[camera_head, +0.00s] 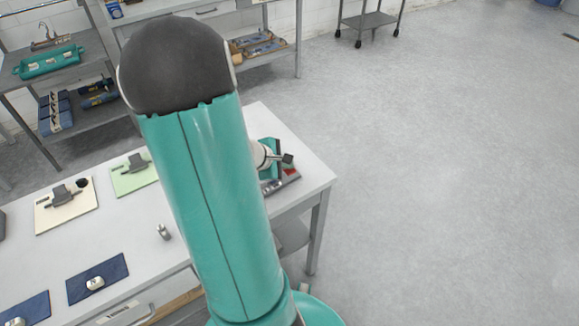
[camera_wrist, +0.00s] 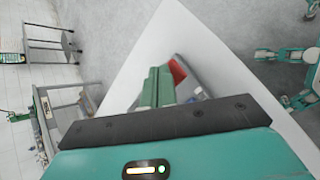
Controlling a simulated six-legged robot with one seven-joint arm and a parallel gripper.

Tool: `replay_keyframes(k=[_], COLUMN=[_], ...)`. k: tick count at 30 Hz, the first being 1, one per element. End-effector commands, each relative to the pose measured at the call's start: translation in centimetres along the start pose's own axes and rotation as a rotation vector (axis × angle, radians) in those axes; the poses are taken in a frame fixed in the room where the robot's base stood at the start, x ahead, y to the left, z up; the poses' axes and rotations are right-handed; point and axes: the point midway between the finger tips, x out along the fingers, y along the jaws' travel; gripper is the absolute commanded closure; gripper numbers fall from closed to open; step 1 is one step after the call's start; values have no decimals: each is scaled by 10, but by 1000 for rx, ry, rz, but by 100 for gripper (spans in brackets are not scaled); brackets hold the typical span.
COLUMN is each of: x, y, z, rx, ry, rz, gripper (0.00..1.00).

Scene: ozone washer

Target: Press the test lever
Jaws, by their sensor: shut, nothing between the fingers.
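In the wrist view, my gripper (camera_wrist: 157,74) points over the white table corner with its green fingers together and nothing between them. A red part (camera_wrist: 178,70) shows just right of the fingertips, partly behind them, with a grey piece (camera_wrist: 190,82) beside it. The red part also shows in the head view (camera_head: 291,171), on a low grey base near the table's right end. I cannot tell whether this red part is the test lever, or whether my fingers touch it. My arm hides much of the spot in the head view.
The white table (camera_head: 300,135) bears a cream board (camera_head: 88,212), a green board (camera_head: 125,184), a blue mat (camera_head: 112,270) and a small metal item (camera_head: 164,232). Shelves (camera_head: 85,55) stand behind. The floor (camera_head: 450,180) to the right is clear.

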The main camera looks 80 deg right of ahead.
Motion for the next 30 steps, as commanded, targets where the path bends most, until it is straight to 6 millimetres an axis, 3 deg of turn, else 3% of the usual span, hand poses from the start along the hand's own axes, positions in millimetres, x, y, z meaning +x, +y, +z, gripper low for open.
replay_keyframes(k=[30], x=[8], y=[-6], z=[-6], rx=[-2], ry=[0], rz=[-1], gripper=[100])
